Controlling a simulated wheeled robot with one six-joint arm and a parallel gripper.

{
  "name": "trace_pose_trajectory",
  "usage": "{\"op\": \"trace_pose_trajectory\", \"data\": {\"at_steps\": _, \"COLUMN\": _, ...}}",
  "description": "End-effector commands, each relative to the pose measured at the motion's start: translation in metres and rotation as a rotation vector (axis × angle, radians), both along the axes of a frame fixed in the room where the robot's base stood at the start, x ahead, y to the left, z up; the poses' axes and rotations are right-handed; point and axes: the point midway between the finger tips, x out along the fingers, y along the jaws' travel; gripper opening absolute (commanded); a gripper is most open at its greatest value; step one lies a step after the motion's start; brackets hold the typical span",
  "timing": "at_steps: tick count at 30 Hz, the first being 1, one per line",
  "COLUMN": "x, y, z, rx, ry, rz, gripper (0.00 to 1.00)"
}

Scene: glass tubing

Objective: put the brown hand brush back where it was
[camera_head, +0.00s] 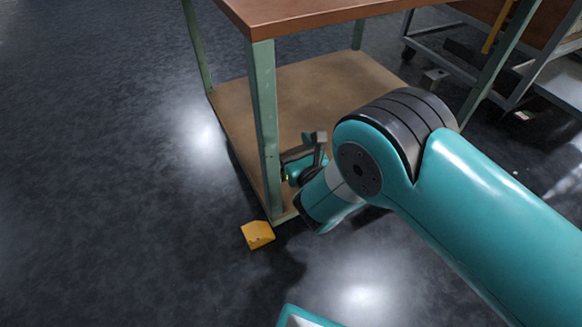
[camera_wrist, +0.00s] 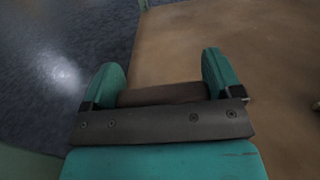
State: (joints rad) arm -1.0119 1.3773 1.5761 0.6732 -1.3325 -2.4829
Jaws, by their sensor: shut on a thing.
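My gripper (camera_wrist: 163,66) has its two teal fingers apart, with a dark brown bar-shaped piece between them. I take this piece to be the brown hand brush (camera_wrist: 163,94); only part of it shows, and its bristles cannot be made out. In the head view my gripper (camera_head: 305,167) is low by the near green table leg, at the edge of the lower shelf (camera_head: 310,85), partly hidden by my arm. In the wrist view the brown shelf (camera_wrist: 275,50) lies beyond and below the fingers. Whether the brush touches the shelf cannot be told.
The near green leg (camera_head: 265,120) stands close to my gripper, under the brown tabletop (camera_head: 290,12). A yellow block (camera_head: 257,235) lies on the dark floor by the leg's foot. Open floor is to the left; a metal-framed cart (camera_head: 520,90) stands behind right.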

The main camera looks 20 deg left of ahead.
Motion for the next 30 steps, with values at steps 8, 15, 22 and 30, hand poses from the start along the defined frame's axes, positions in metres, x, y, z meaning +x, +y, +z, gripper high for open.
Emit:
{"op": "trace_pose_trajectory", "data": {"at_steps": 8, "x": 0.000, "y": 0.000, "z": -0.035, "rx": 0.000, "ry": 0.000, "rz": 0.000, "gripper": 0.55}}
{"op": "trace_pose_trajectory", "data": {"at_steps": 15, "x": 0.000, "y": 0.000, "z": -0.044, "rx": 0.002, "ry": -0.001, "rz": 0.000, "gripper": 0.55}}
{"op": "trace_pose_trajectory", "data": {"at_steps": 22, "x": 0.000, "y": 0.000, "z": -0.048, "rx": 0.001, "ry": -0.001, "rz": 0.000, "gripper": 0.55}}
{"op": "trace_pose_trajectory", "data": {"at_steps": 30, "x": 0.000, "y": 0.000, "z": -0.048, "rx": 0.000, "ry": 0.000, "rz": 0.000, "gripper": 1.00}}
